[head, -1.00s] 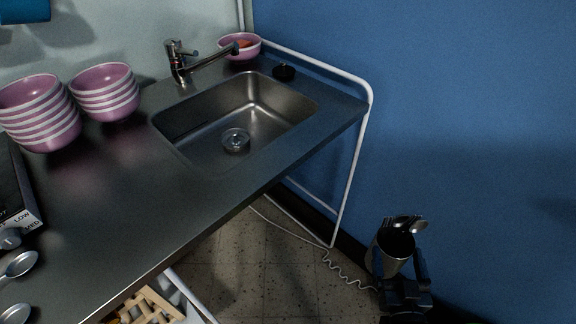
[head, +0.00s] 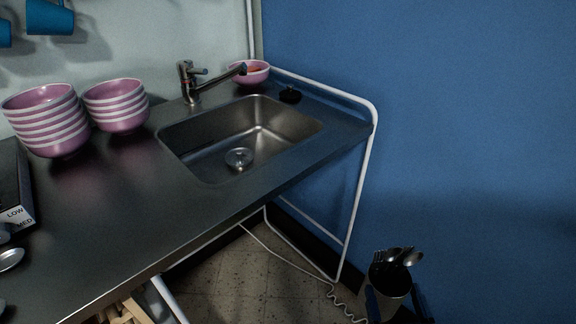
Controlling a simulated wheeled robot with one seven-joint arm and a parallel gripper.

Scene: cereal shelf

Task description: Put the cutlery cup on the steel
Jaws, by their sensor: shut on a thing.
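The cup looks upright, in front of the blue wall and to the right of the counter. The steel counter (head: 110,210) spans the left and middle, with a bare stretch left of its sink (head: 240,140).
Two stacks of pink bowls (head: 48,120) (head: 117,105) stand at the back left. A white rail (head: 362,190) edges the counter's right end. A hob (head: 16,200) lies at the left.

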